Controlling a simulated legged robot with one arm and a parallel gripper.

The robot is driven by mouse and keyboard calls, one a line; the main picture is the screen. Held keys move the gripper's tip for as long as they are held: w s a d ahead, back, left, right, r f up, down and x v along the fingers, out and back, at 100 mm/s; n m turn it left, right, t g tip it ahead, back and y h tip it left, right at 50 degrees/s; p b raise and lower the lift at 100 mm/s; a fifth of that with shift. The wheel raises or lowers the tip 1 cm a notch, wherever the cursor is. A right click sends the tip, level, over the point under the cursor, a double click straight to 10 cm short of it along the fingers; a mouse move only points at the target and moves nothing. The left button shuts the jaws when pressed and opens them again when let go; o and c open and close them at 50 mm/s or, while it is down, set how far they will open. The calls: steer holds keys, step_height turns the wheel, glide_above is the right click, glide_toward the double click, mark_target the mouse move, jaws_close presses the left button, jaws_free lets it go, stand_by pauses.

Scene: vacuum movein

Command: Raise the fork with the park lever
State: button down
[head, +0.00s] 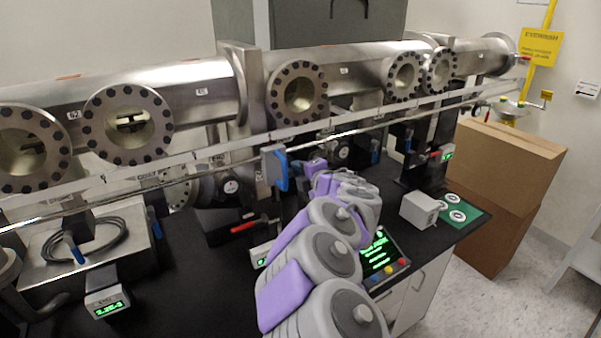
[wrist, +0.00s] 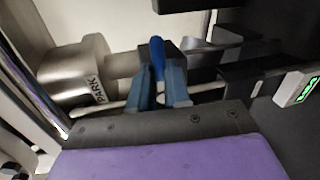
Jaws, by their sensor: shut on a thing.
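In the wrist view, a bright blue lever handle (wrist: 157,60) stands upright between the two grey-blue fingers of my gripper (wrist: 161,86). The fingers are shut on it. A silver cylinder (wrist: 75,68) marked PARK is just left of the fingers. In the head view, my gripper (head: 283,170) is at the long thin rod below the steel tube, near the middle of the picture. The lever is hard to tell from the fingers there. I cannot make out the fork for sure in either view.
A long steel tube (head: 190,90) with round bolted windows runs across the back. Other blue-handled levers (head: 75,247) stand along the black bench. A control panel (head: 380,255) with a green display is right of my arm. Cardboard boxes (head: 505,165) stand at right, beside open floor.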

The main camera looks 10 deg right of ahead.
steer(key=shift+r, duration=0.1)
steer(key=c, duration=1.2)
jaws_free()
steer(key=shift+a+r, duration=0.1)
steer(key=shift+c, duration=0.2)
steer(key=shift+o, duration=0.7)
steer(key=shift+a, duration=0.1)
steer(key=p+v, duration=0.2)
steer(key=v, duration=1.5)
steer(key=shift+p, duration=0.35)
steer(key=shift+s, duration=0.1)
